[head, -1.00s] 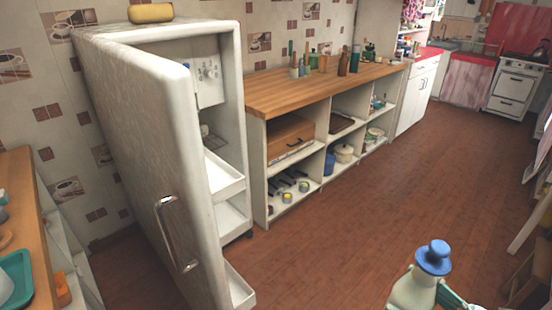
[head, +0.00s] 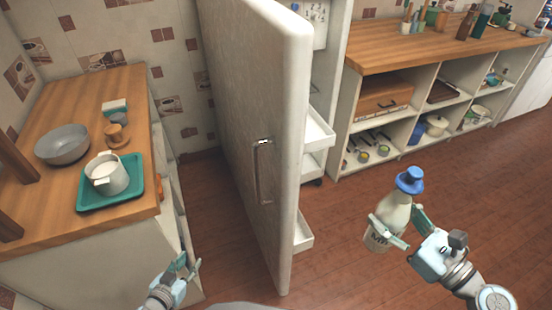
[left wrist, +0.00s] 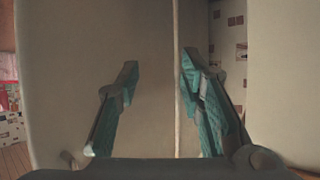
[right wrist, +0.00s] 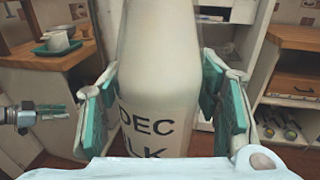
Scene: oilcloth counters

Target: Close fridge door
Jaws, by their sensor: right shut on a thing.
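The white fridge door (head: 248,100) stands wide open in the middle of the head view, its edge toward me. Its metal handle (head: 262,172) is on the outer face. Part of the fridge body (head: 332,65) and the door's inner shelves show behind it. My left gripper (head: 184,268) is open and empty, low and left of the door, apart from the handle; its fingers (left wrist: 155,100) are spread in the left wrist view. My right gripper (head: 402,228) is shut on a white milk bottle with a blue cap (head: 393,213). The bottle also fills the right wrist view (right wrist: 158,85).
A wooden counter (head: 60,115) at left bears a grey bowl (head: 62,144) and a teal tray (head: 110,207) with a white pot. Another wooden counter (head: 400,50) with open shelves stands right of the fridge. Brown floor (head: 345,265) is clear between door and bottle.

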